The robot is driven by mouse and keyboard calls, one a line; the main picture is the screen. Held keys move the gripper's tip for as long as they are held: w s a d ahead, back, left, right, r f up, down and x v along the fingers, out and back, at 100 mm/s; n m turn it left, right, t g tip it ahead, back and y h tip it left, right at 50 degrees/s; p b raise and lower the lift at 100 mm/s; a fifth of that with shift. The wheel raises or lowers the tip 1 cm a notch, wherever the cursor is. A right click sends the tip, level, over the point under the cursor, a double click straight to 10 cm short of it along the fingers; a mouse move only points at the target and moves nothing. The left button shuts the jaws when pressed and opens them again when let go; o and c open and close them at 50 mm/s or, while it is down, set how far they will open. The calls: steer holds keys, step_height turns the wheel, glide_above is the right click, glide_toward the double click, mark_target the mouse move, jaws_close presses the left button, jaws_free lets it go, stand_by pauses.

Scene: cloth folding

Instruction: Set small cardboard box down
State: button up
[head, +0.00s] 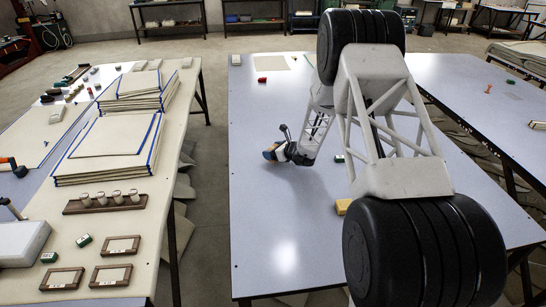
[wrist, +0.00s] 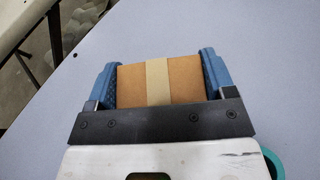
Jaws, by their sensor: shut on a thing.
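The small cardboard box (wrist: 184,78) is brown with a pale tape strip across its middle. In the wrist view it sits between the two blue fingers of my gripper (wrist: 160,76), which is shut on it. In the head view my gripper (head: 272,152) is over the left part of the pale blue table (head: 260,215). The box is small there and mostly hidden by the fingers. The wrist view shows bare table surface (wrist: 265,50) around the box. I cannot tell whether the box touches the table.
A yellow block (head: 343,207) lies on the table near my arm. A red item (head: 262,80) and a pale block (head: 236,60) lie at its far left. The table around my gripper is clear. A side table (head: 150,190) with stacked cloths (head: 112,150) stands across a gap at left.

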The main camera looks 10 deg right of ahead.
steer(key=shift+f, duration=1.45)
steer(key=shift+f, duration=0.15)
steer(key=o, duration=1)
steer(key=shift+v, duration=6.05)
